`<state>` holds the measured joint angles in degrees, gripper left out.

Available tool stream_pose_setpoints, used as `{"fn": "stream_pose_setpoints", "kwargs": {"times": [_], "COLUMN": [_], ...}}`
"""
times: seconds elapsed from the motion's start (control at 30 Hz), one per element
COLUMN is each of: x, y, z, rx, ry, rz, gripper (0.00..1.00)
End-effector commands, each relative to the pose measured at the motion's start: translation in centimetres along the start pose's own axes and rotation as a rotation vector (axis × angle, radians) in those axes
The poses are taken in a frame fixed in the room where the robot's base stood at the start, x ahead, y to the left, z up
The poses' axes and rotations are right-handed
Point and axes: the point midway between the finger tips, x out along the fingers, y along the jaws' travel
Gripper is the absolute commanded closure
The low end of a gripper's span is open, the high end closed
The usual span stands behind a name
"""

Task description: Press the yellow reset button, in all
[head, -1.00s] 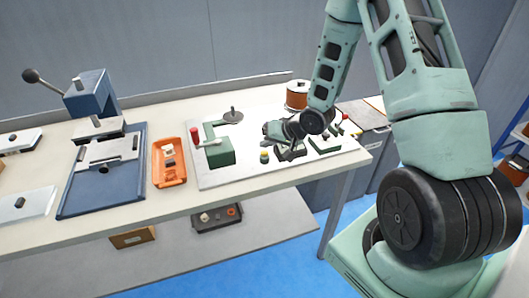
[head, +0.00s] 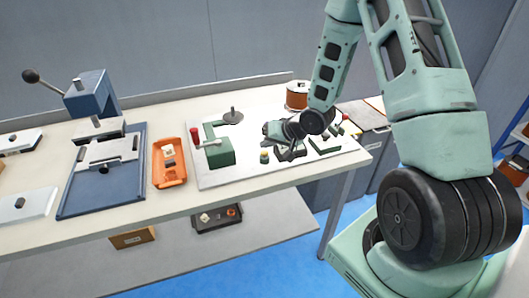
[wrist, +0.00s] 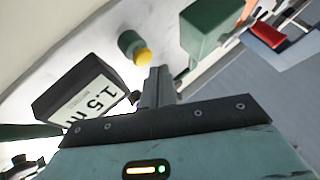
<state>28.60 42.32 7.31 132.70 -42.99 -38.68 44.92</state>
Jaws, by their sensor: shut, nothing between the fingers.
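The yellow reset button (wrist: 143,56) is a small round cap on a dark green cylindrical base (wrist: 130,42) in the wrist view. In the head view the button (head: 264,153) stands near the front of the white winder board (head: 240,177). My gripper (wrist: 160,74) is shut and empty. In the wrist view its fingertips are close beside the button, below and slightly right of it. A gap shows in the picture; its depth is hard to judge. In the head view my gripper (head: 270,129) is above the board, behind the button.
A dark box with a "1.5 m" display (wrist: 92,98) is close on the left in the wrist view. A green block (head: 218,153) with a red-knobbed crank stands left of the button. An orange tray (head: 156,182) and a copper spool (head: 297,96) are on the table.

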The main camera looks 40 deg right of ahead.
Motion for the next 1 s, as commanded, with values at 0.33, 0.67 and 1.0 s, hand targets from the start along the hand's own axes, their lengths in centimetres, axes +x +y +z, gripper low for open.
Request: {"fn": "stream_pose_setpoints", "kwargs": {"times": [0.33, 0.67, 1.0], "x": [0.0, 0.45, 0.58], "y": [0.0, 0.35, 0.43], "z": [0.0, 0.35, 0.42], "rx": [0.0, 0.001, 0.0], "ry": [0.0, -0.001, 0.0], "rz": [0.0, 0.001, 0.0], "gripper": [1.0, 1.0, 1.0]}}
